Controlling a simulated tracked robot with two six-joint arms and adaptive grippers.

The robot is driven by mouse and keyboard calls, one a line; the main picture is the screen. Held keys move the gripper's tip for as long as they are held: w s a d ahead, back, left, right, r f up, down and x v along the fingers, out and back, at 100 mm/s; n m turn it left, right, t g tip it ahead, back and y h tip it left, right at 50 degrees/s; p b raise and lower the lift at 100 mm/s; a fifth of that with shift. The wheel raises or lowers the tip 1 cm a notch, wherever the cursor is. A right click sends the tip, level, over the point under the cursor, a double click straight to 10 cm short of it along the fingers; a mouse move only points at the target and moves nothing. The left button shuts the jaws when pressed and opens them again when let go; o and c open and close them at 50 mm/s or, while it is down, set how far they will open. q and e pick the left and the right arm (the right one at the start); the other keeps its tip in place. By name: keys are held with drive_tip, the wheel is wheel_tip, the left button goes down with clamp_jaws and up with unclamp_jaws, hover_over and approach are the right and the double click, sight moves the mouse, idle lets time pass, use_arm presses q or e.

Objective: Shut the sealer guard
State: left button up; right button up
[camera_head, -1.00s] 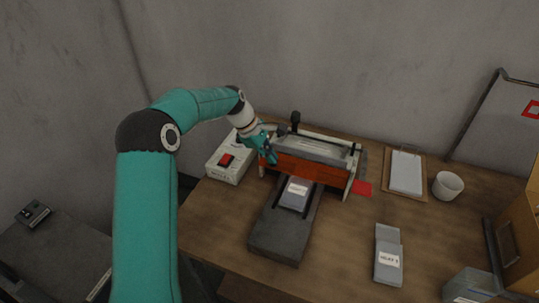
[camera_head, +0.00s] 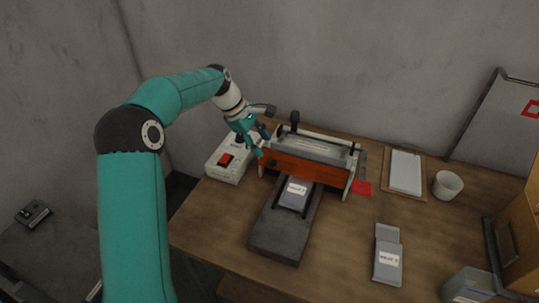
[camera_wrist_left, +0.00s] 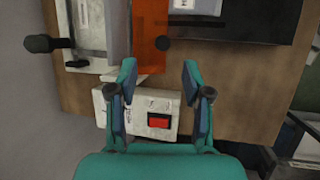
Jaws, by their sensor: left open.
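The sealer (camera_head: 318,150) stands at the back of the table, with a pale frame. Its orange-red guard (camera_head: 305,170) hangs across the front side; I cannot tell whether it is fully down. The guard also shows as an orange strip in the left wrist view (camera_wrist_left: 150,38). My left gripper (camera_head: 262,143) is open and empty at the sealer's left end, above and beside the guard, apparently apart from it. In the left wrist view, its spread fingers (camera_wrist_left: 159,68) have nothing between them. My right gripper is not in view.
A white control box (camera_head: 228,160) with a red switch stands left of the sealer. A dark slab (camera_head: 275,235) with a grey labelled packet (camera_head: 295,192) lies in front. Another packet (camera_head: 388,258), a clipboard (camera_head: 405,172) and a white cup (camera_head: 447,184) are to the right.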

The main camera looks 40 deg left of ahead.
use_arm(q)
drive_tip(key=v, duration=0.5)
drive_tip(key=shift+s+a+r, duration=0.1)
drive_tip(key=shift+a+r, duration=0.05)
drive_tip(key=shift+r, duration=0.15)
